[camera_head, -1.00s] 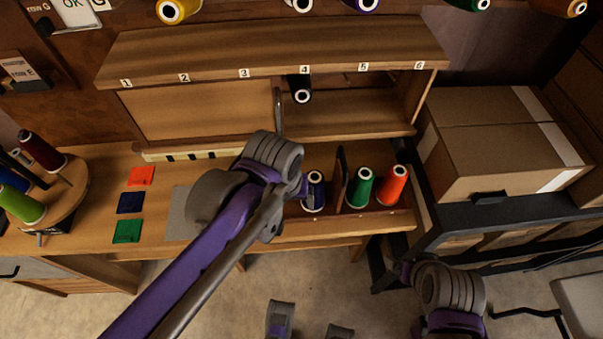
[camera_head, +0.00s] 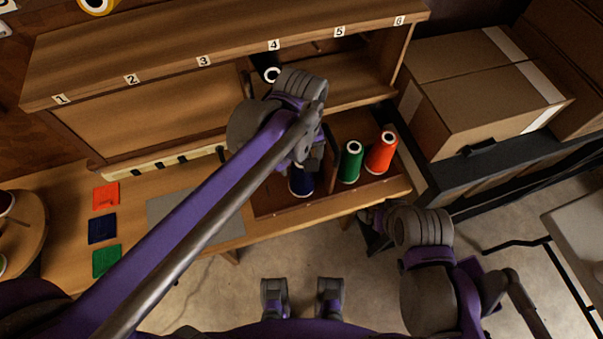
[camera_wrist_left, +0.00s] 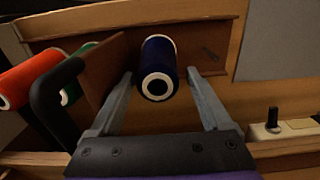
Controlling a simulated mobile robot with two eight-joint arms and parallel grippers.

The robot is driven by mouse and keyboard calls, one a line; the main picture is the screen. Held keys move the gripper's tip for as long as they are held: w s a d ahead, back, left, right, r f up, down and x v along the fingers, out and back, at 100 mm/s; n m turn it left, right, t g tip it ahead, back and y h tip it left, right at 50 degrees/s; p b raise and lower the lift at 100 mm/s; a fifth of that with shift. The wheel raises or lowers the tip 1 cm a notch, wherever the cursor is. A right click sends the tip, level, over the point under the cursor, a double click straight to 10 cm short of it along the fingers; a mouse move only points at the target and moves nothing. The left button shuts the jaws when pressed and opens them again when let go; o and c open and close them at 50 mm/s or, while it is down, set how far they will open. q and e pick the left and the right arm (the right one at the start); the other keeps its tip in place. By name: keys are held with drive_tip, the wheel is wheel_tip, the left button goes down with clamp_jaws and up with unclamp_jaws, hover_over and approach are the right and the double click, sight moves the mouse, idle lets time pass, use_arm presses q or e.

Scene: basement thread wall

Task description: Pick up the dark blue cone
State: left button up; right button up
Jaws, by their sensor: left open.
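The dark blue cone (camera_head: 301,183) stands in the tray at the desk's front, partly hidden by my left gripper in the head view. In the left wrist view the dark blue cone (camera_wrist_left: 158,58) shows its white-ringed top toward the camera. My left gripper (camera_wrist_left: 160,74) is open, with one finger on each side of the cone and gaps visible between. It also shows in the head view (camera_head: 308,165), over the cone. My right gripper (camera_head: 372,220) is by the tray's right front, mostly hidden by its own wrist; its jaws cannot be made out.
A thin upright divider (camera_wrist_left: 106,72) separates the dark blue cone from the green cone (camera_head: 351,161) and orange cone (camera_head: 381,152). A black hooked bar (camera_wrist_left: 50,100) is close by in the wrist view. The numbered shelf (camera_head: 230,62) overhangs behind. Cardboard boxes (camera_head: 470,100) stand right.

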use_arm(q)
drive_tip(key=shift+d+f+b, duration=0.1)
drive_tip(key=shift+f+b, duration=0.2)
drive_tip(key=shift+f, duration=2.5)
clamp_jaws()
wheel_tip(320, 180, up, 18)
drive_tip(key=p, duration=0.2)
